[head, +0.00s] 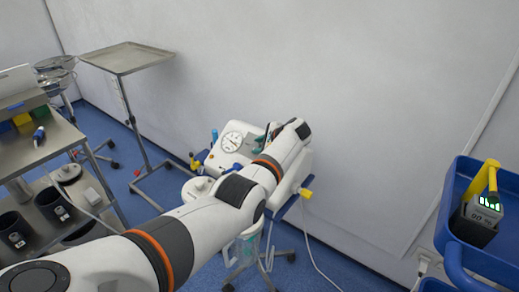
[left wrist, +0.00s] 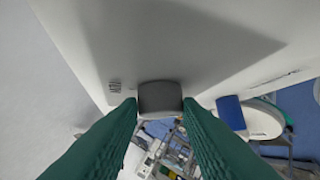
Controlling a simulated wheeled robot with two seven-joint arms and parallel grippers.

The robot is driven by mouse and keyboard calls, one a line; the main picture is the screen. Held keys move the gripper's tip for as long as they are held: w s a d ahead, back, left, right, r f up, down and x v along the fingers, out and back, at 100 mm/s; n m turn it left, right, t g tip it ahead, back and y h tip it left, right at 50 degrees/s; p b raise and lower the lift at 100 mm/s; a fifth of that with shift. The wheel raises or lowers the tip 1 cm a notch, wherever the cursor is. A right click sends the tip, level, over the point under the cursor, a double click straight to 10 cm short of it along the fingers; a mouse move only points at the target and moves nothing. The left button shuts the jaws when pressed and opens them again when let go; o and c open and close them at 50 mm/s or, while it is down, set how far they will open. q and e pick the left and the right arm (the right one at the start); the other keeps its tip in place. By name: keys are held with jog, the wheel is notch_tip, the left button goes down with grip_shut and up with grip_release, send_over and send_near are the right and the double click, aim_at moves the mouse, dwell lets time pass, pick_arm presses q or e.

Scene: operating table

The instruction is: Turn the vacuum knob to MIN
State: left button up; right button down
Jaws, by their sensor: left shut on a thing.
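The vacuum unit (head: 222,158) is a white machine with a round dial gauge (head: 232,141) on its front, standing against the wall. In the left wrist view, its dark grey knob (left wrist: 160,93) sticks out from the white panel (left wrist: 190,40). My left gripper (left wrist: 160,104) has its two green fingers on either side of the knob, shut on it. In the head view my left arm covers the knob and most of the gripper. Small dark markings on the panel are too small to read. My right gripper is not in view.
A steel cart (head: 45,150) with dark canisters stands at left, and a tray stand (head: 128,58) behind it. A blue trolley (head: 470,220) with a battery-like device (head: 482,215) is at right. A cable runs over the floor.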

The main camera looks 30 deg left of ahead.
pick_arm(q)
jog(key=shift+f, duration=0.1)
jog(key=o, duration=1)
jog(key=shift+a, duration=0.1)
jog(key=shift+c, duration=0.2)
jog(key=shift+d+r, duration=0.25)
jog(key=shift+r, duration=0.05)
jog(key=p+v, duration=0.2)
jog(key=v, duration=0.9)
jog(key=shift+d, duration=0.15)
